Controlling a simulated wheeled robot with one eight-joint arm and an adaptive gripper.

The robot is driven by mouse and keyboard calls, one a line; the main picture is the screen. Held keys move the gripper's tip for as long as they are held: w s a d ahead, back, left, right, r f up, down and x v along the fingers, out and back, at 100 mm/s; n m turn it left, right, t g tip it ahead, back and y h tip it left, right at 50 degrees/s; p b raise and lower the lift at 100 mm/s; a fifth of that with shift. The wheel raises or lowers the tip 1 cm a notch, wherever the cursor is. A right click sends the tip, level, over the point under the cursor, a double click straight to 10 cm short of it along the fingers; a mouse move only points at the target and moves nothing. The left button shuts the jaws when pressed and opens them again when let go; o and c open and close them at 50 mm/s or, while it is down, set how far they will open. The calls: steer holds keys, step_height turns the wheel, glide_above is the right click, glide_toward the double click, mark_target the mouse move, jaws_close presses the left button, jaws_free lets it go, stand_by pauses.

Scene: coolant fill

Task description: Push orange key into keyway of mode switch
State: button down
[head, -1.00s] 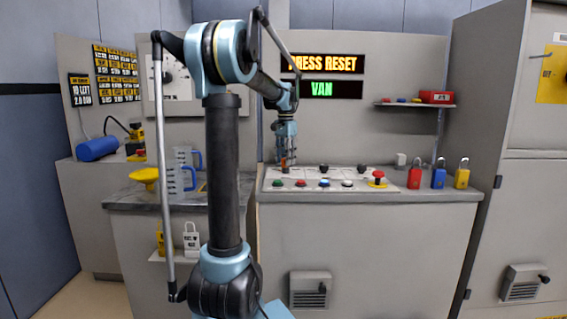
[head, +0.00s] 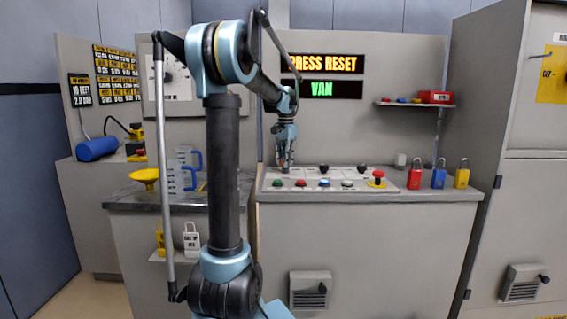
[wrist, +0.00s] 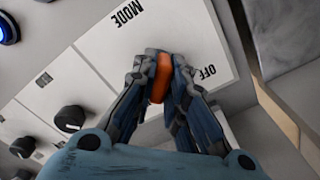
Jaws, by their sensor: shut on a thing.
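My gripper (wrist: 160,78) is shut on the orange key (wrist: 160,82), which shows between the fingertips in the wrist view. It hangs over the white panel plate (wrist: 90,55), between the printed words MODE and OFF. The mode switch and its keyway are hidden behind the fingers and key, so I cannot tell whether the key touches or sits in the keyway. In the head view my gripper (head: 285,160) points down at the left end of the control panel (head: 340,172). The key is hardly visible there.
The panel has black knobs (wrist: 70,118) and a row of coloured buttons (head: 301,183). A red mushroom button (head: 377,176) is at its right. Red, blue and yellow padlocks (head: 438,178) stand further right. A yellow funnel (head: 145,177) and measuring jugs (head: 178,178) are at left.

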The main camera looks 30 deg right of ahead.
stand_by(0.3)
steer(key=c, duration=1.5)
jaws_free()
steer(key=shift+c, duration=0.2)
step_height(320, 180, up, 12)
steer(key=shift+a+f, duration=0.1)
